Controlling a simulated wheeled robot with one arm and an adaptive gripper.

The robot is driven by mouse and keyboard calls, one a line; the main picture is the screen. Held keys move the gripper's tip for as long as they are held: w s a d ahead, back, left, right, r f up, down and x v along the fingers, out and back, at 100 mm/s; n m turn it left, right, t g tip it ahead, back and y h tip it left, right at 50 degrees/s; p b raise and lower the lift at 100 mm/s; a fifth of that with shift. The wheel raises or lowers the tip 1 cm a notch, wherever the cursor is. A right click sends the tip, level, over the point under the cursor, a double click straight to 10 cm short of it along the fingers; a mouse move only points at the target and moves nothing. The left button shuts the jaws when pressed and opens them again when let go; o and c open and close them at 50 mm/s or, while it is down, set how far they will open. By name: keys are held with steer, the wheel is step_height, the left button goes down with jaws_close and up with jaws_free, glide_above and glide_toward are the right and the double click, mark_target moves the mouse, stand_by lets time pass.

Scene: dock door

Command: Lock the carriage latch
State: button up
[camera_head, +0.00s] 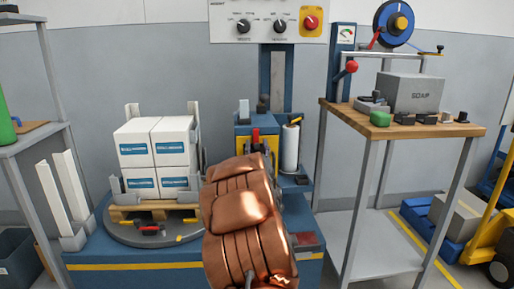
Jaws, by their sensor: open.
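The carriage (243,124) is a blue box on the dark blue mast, behind the turntable platform. A small red lever (256,136), which looks like the latch, stands upright on its front, with a yellow part (271,145) beside it. A white film roll (290,149) stands upright just to the right. My copper-coloured arm fills the lower middle and covers the area below the lever. My gripper is not visible. I cannot tell from this view whether the latch is engaged.
Stacked white boxes (157,155) stand on a pallet on the round turntable (110,231), left of my arm. A control panel (268,20) hangs above. A shelf (35,141) edges the left.

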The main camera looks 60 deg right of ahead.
steer(key=shift+a+f, duration=0.1)
steer(key=v, duration=0.7)
stand_by(0.4)
steer(key=shift+s, duration=0.1)
stand_by(0.4)
steer(key=w+a+r+n+g+y+p, duration=0.1)
steer(key=w+a+r+y+p, duration=0.25)
steer(key=a+p, duration=0.25)
steer(key=w+a+r+g+y+p, duration=0.2)
steer(key=w+a+r+y+p, duration=0.1)
steer(key=w+a+p, duration=0.3)
steer(key=s+a+r+n+g+y+p, duration=0.1)
steer(key=s+a+r+g+y+p, duration=0.15)
steer(key=a+p, duration=0.45)
steer(key=s+a+r+n+g+y+p, duration=0.1)
steer(key=a+r+n+y+p, duration=0.3)
steer(key=a, duration=0.6)
steer(key=s+a+r+g+y+p, duration=0.35)
steer(key=s+a+p, duration=0.65)
steer(key=a, duration=0.5)
steer(key=s+a+r+n+g+p, duration=0.2)
steer(key=s+a+r+g+p, duration=0.1)
steer(key=s, duration=0.5)
steer(key=s+a+r+n+g+p, duration=0.2)
steer(key=s+a+r+p, duration=0.2)
steer(key=s+r, duration=0.3)
steer(key=shift+s+a+r+g+y+p, duration=0.35)
steer(key=shift+s+a+g+y, duration=0.1)
steer(key=shift+s+a, duration=0.4)
